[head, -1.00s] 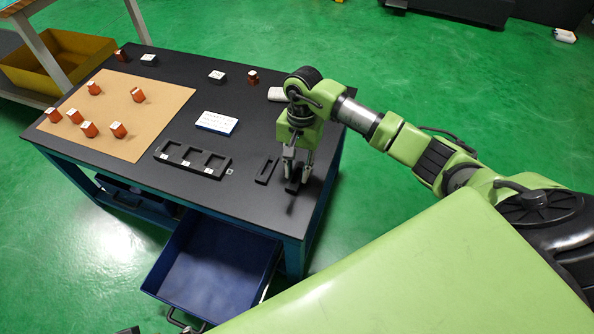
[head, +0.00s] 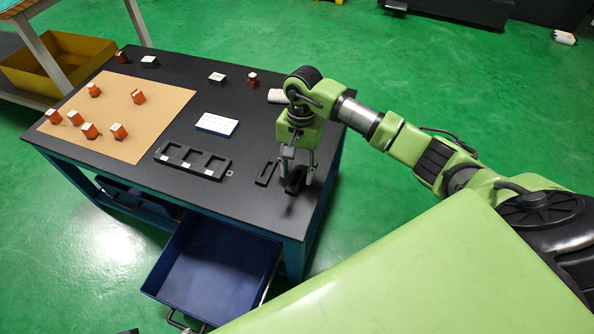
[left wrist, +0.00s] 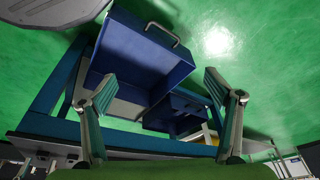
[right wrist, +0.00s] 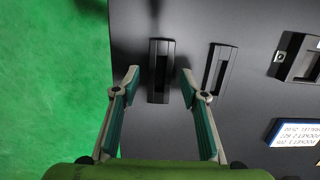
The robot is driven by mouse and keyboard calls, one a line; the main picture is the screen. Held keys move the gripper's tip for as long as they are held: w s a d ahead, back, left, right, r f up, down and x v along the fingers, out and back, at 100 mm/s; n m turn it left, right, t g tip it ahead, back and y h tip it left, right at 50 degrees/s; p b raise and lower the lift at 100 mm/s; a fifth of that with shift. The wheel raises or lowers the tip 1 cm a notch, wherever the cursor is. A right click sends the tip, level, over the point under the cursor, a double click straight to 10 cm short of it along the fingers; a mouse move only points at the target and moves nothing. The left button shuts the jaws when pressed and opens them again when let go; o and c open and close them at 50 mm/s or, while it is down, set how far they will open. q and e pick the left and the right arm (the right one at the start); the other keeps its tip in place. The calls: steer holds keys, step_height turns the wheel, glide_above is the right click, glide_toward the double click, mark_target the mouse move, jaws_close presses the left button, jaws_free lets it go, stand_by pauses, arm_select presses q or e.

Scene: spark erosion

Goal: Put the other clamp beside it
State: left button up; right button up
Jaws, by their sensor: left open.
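Two black clamps, each a long bar with a slot, lie side by side and apart near the right edge of the black table. One clamp (head: 266,173) is to the left of my right gripper and also shows in the right wrist view (right wrist: 209,77). The other clamp (head: 296,182) is below my right gripper (head: 297,172). In the right wrist view this clamp (right wrist: 154,97) shows between the spread fingertips, with gaps on both sides. My left gripper (left wrist: 160,85) is open and empty, above the open drawer.
A black tray with pockets (head: 192,163) and a white-and-blue label block (head: 217,123) lie left of the clamps. Several orange blocks stand on a tan mat (head: 155,95). The blue drawer (head: 215,265) hangs open at the front.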

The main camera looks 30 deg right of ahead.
arm_select(q)
steer(key=x, duration=0.2)
steer(key=p+x, duration=0.1)
steer(key=x, duration=0.2)
steer(key=shift+s+d+f, duration=0.1)
steer(key=shift+s+f, duration=0.2)
steer(key=shift+f, duration=0.2)
arm_select(e)
step_height(320, 180, up, 11)
steer(key=w+d, duration=0.1)
steer(key=shift+d+r, duration=0.15)
